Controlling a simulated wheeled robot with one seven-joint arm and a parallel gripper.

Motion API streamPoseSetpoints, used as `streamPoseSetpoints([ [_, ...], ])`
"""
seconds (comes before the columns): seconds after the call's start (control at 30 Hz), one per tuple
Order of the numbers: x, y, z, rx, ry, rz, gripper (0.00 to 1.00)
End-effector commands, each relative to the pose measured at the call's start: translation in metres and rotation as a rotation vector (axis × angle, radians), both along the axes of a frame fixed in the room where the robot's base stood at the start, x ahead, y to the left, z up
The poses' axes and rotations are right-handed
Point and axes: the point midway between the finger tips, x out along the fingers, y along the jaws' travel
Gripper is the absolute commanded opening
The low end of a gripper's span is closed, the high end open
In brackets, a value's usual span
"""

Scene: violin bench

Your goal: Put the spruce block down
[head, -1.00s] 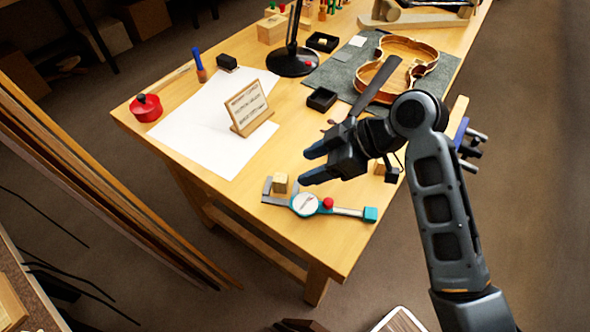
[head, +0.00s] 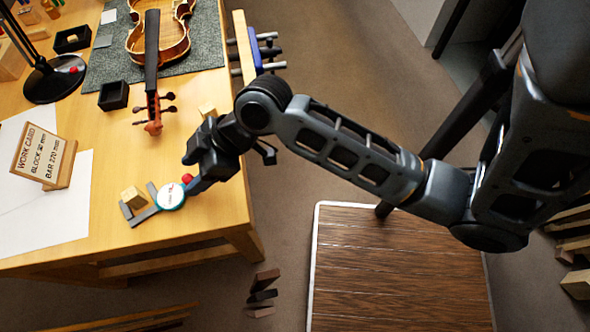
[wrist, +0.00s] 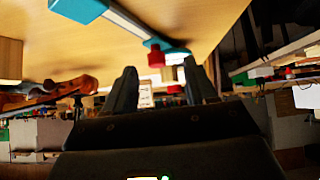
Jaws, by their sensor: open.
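A small pale wood block (head: 133,197), which looks like the spruce block, rests on the table at the jaws of a measuring gauge (head: 171,196) with a round dial, red knob and teal parts. My gripper (head: 190,173) is open, over the gauge's handle end, to the right of the block and apart from it. In the wrist view my gripper (wrist: 158,75) has its two fingers spread with nothing held between them. The gauge's bar and red knob (wrist: 156,57) show beyond the fingers. The gripper hides part of the gauge in the head view.
Another wood block (head: 207,110) stands near the table's right edge, partly behind my gripper. A work card (head: 42,156) stands on white paper at left. A violin (head: 160,40) lies on a grey mat behind. A black tray (head: 113,96) sits nearby.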

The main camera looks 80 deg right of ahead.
Motion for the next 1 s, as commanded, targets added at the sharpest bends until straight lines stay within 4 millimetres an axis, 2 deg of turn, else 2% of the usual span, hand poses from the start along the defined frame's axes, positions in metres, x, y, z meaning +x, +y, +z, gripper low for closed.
streamPoseSetpoints([
  [0.03, -0.015, 0.003, -0.007, -0.005, -0.002, -0.038, 0.56],
  [0.17, -0.046, 0.005, -0.011, -0.018, -0.048, -0.146, 0.56],
  [0.37, -0.101, 0.010, 0.002, -0.027, -0.159, -0.274, 0.56],
  [0.6, -0.165, 0.027, 0.051, 0.016, -0.335, -0.343, 0.56],
  [0.7, -0.186, 0.036, 0.076, 0.049, -0.403, -0.345, 0.56],
  [0.83, -0.203, 0.044, 0.101, 0.088, -0.465, -0.338, 0.56],
  [1.0, -0.211, 0.049, 0.114, 0.113, -0.499, -0.332, 0.56],
])
